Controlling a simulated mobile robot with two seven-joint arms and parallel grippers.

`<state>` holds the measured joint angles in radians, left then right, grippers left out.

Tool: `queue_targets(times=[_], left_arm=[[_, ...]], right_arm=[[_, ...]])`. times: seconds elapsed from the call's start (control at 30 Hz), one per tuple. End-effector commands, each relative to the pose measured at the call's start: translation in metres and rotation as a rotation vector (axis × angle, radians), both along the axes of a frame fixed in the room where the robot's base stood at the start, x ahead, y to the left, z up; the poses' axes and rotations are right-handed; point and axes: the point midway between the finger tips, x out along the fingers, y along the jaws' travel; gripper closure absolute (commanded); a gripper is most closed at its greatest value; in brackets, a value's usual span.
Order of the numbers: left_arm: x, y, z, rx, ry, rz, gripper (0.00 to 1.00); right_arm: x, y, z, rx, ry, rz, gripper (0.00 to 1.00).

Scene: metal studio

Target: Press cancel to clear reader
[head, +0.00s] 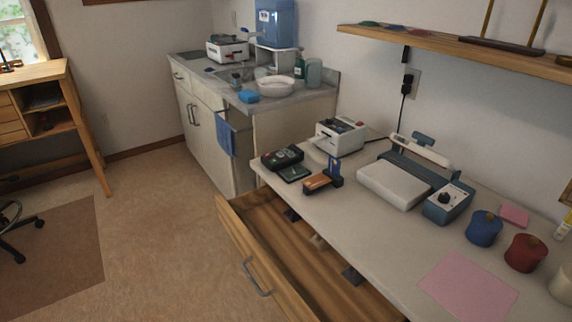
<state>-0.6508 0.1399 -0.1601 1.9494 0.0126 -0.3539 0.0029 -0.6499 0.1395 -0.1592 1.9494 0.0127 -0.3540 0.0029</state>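A small dark device with a keypad-like top, which looks like the reader (282,157), sits at the far left corner of the white worktop. A flat dark pad (293,173) lies just in front of it. The cancel button is too small to make out, and any display text is unreadable. Neither of my grippers shows in the head view.
A wooden drawer (262,240) stands open below the worktop (400,235), with a few small items in it.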

Motion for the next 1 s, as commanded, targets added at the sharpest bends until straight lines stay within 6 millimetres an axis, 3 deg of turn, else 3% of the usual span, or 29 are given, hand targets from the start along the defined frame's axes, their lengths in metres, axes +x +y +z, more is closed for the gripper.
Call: queue_targets(times=[0.17, 0.33, 0.37, 1.0], left_arm=[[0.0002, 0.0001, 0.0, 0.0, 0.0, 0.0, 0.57], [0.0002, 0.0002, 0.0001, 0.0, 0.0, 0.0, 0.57], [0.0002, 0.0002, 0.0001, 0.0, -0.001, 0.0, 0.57], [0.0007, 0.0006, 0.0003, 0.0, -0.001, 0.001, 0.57]], right_arm=[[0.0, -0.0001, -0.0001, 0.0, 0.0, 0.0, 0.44], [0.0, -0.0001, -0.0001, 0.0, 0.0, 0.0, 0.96], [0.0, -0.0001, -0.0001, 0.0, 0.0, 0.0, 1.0], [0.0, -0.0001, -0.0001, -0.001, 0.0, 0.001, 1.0]])
